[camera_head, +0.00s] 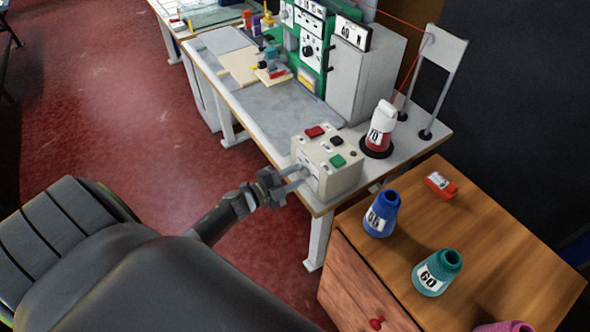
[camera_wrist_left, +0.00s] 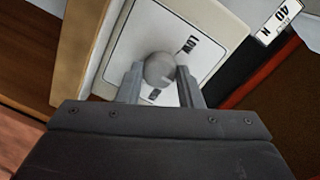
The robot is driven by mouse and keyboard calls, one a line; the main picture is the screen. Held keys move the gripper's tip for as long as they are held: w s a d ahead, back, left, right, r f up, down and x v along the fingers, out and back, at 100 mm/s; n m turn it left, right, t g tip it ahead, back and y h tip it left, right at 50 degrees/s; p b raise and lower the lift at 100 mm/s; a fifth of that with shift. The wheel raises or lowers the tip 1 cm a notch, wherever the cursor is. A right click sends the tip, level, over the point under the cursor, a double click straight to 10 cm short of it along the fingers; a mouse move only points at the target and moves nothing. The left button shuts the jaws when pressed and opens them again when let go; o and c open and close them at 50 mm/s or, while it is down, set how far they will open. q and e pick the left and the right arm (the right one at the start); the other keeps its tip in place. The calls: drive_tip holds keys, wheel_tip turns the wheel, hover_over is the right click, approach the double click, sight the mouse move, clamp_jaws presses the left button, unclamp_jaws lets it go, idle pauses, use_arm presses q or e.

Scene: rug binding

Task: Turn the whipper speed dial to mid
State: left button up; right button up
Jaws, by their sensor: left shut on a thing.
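The speed dial (camera_wrist_left: 160,70) is a round grey knob on a white plate (camera_wrist_left: 133,40), on the side of a cream control box (camera_head: 340,178). The word LOW is printed beside the knob; another label below it is partly hidden by my gripper. My left gripper (camera_head: 296,183) reaches the box's left side, and in the left wrist view its two fingers (camera_wrist_left: 158,82) are shut on the knob, one on each side. A pale mark shows on the knob, but its exact setting is hard to read. My right gripper is not in view.
The box stands at the table's near corner, with red (camera_head: 315,131), black and green buttons on top. A red-and-white thread cone (camera_head: 380,133) stands behind it. A wooden cabinet (camera_head: 470,262) at right carries blue (camera_head: 382,213) and teal (camera_head: 437,272) cones. Open red floor lies left.

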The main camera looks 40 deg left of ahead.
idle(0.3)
use_arm(q)
drive_tip(key=o, duration=1)
drive_tip(key=b+v, duration=0.3)
drive_tip(key=v, duration=1.4)
drive_tip(key=shift+s+a+b, duration=0.15)
drive_tip(key=shift+s+b, duration=0.05)
drive_tip(key=shift+b, duration=0.15)
